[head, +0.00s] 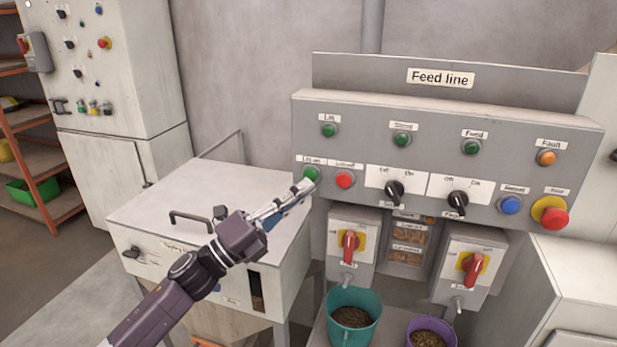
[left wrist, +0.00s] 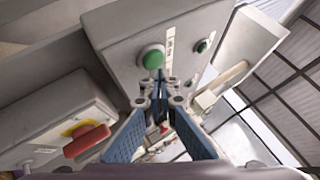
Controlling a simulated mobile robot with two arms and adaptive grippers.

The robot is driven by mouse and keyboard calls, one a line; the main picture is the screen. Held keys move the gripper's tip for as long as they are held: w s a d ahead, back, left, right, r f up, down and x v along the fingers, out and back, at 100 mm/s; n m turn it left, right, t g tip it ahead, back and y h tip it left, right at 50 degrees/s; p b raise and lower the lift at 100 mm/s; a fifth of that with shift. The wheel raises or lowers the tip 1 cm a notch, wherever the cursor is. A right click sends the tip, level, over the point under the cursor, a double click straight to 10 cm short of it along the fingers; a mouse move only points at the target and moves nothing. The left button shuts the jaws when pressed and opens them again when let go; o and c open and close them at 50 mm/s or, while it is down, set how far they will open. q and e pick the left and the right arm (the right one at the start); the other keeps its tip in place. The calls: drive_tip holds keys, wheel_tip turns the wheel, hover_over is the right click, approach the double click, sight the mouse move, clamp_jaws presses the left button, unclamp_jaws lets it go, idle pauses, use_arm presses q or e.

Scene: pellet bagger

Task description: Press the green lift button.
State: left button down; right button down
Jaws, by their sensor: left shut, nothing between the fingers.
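The green lift button (head: 310,174) is on the lower left of the grey Feed line panel (head: 450,115), left of a red button (head: 344,180). Its label is small and blurred. My left gripper (head: 303,186) is shut and empty, its tips beside the button's lower left edge in the head view. In the left wrist view the green button (left wrist: 152,58) shows just beyond and above the shut fingertips (left wrist: 160,88). I cannot tell whether the tips touch the button or panel. My right gripper is not in view.
Green lamps (head: 329,130), black selector knobs (head: 395,192) and a red stop button (head: 554,218) share the panel. A red-handled switch (head: 349,247) hangs below it. A white hopper cabinet (head: 215,190) stands under my left arm. A teal bucket (head: 352,295) stands below.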

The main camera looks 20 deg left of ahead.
use_arm(q)
drive_tip(key=shift+w, duration=0.1)
idle(0.4)
drive_tip(key=shift+w, duration=0.35)
idle(0.4)
drive_tip(key=shift+s, duration=0.45)
drive_tip(key=s, duration=0.6)
idle(0.5)
drive_tip(key=shift+d, duration=0.1)
